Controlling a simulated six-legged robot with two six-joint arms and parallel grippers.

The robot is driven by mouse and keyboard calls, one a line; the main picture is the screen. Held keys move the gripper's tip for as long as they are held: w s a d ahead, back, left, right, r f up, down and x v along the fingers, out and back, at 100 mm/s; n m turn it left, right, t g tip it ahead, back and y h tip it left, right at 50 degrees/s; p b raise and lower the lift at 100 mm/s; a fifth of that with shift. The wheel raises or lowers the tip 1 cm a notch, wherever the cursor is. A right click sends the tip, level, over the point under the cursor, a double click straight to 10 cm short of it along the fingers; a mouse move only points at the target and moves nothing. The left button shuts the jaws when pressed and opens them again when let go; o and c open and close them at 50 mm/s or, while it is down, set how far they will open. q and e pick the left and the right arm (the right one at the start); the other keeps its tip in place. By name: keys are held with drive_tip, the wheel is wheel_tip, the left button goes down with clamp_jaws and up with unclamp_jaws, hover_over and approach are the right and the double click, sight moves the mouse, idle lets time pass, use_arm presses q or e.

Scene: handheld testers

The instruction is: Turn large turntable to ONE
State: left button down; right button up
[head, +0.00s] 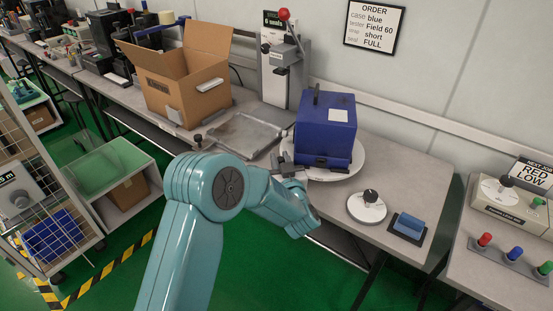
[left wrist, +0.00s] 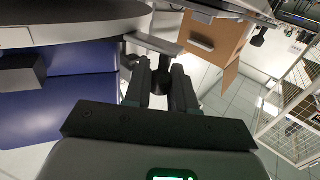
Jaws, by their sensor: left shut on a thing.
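The large turntable (head: 360,158) is a white disc on the bench, with a blue case (head: 325,128) standing on it. My left gripper (head: 284,168) is at the turntable's left front edge. The blue case also shows there (left wrist: 60,110). My forearm and gripper hide part of the near left rim. No ONE mark can be read on the turntable. My right gripper is not in view.
A small white disc with a black knob (head: 370,195) and a blue block on a dark pad (head: 409,225) are at the right. A grey tray (head: 243,133), open cardboard box (head: 185,85) and press with a red-knobbed lever (head: 287,60) stand left and behind.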

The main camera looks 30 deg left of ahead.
use_arm(q)
drive_tip(key=shift+d+r+n+g+y, duration=0.35)
drive_tip(key=shift+d+n+g+y, duration=0.05)
drive_tip(key=shift+d+y, duration=0.1)
drive_tip(key=shift+r, duration=0.1)
drive_tip(key=c, duration=1)
unclamp_jaws()
drive_tip(key=shift+s, duration=0.1)
drive_tip(key=shift+s+d+f, duration=0.15)
drive_tip(key=shift+d+f, duration=0.05)
drive_tip(key=shift+f, duration=0.1)
drive_tip(key=v, duration=1.6)
drive_tip(key=shift+r, duration=0.3)
